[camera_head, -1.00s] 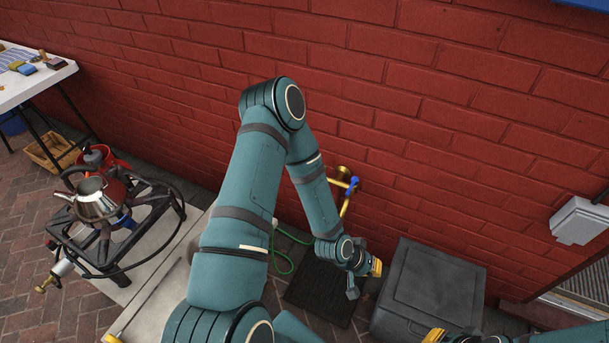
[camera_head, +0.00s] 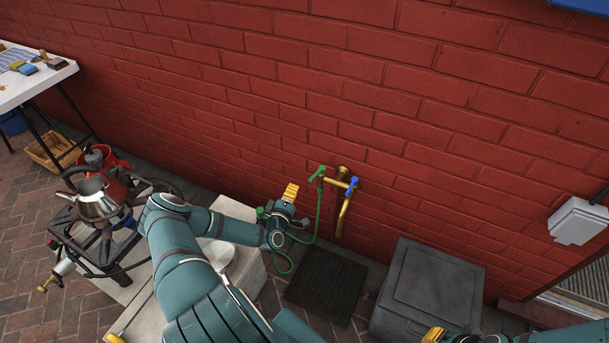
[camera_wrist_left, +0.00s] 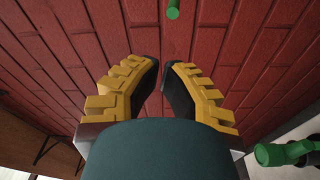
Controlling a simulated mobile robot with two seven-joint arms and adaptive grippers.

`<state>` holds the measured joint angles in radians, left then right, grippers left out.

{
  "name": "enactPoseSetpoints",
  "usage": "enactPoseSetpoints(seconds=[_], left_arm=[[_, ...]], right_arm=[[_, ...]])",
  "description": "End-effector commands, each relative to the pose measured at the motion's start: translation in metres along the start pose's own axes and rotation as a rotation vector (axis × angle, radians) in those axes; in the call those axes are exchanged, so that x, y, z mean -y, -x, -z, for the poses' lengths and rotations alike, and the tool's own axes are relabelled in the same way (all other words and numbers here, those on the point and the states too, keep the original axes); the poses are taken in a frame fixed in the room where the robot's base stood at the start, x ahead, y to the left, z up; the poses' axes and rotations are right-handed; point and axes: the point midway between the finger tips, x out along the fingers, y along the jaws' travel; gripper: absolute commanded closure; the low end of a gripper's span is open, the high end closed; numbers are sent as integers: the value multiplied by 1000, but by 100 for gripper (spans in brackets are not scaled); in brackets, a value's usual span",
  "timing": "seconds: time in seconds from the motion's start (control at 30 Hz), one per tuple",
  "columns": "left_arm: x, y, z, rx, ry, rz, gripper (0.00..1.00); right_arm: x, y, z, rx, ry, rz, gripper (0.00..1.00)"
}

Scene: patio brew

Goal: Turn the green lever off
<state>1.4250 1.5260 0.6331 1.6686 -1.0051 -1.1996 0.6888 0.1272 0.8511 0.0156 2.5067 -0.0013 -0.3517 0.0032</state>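The green lever (camera_head: 318,174) sits at the upper left of the brass wall tap (camera_head: 342,212); a blue lever (camera_head: 352,185) is on its right. My left gripper (camera_head: 291,191) is left of and slightly below the green lever, apart from it. In the left wrist view its yellow fingers with dark pads (camera_wrist_left: 161,75) stand slightly apart, with only red wall between them. A green end (camera_wrist_left: 173,9) shows at that view's top edge; I cannot tell surely if it is the lever. My right gripper (camera_head: 433,335) is only partly in view at the bottom edge.
A green hose (camera_head: 319,212) hangs from the tap and loops down left. A second green fitting (camera_wrist_left: 284,153) shows lower right in the wrist view. A dark mat (camera_head: 327,285) and grey box (camera_head: 430,288) lie below. A kettle (camera_head: 97,198) stands on the burner at left.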

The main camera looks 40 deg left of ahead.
Motion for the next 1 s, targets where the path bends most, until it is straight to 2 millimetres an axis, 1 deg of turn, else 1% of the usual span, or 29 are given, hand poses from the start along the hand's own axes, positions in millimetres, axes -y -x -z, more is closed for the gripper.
enactPoseSetpoints(seconds=[0.03,0.1,0.17,0.27,0.37,0.6,0.73,0.8,1.0], left_arm=[[2,2,10,-26,6,-9,100],[3,2,17,-44,9,-20,100],[3,-1,19,-49,9,-24,100],[3,-11,19,-48,8,-25,100],[3,-27,19,-48,8,-25,100],[2,-75,21,-47,8,-24,100],[2,-99,22,-46,8,-22,100],[2,-93,9,-43,14,-18,100],[1,-87,-11,-45,10,-21,100]], right_arm=[[0,0,0,0,0,0,100],[0,0,0,0,0,0,100],[0,0,0,0,0,0,100],[-1,-2,0,-1,0,0,100],[-2,-5,0,-2,0,0,100],[-5,-13,1,-6,1,0,100],[-7,-18,2,-8,1,0,100],[-6,-15,2,-8,1,-1,100],[-5,-14,2,-8,1,0,100]])
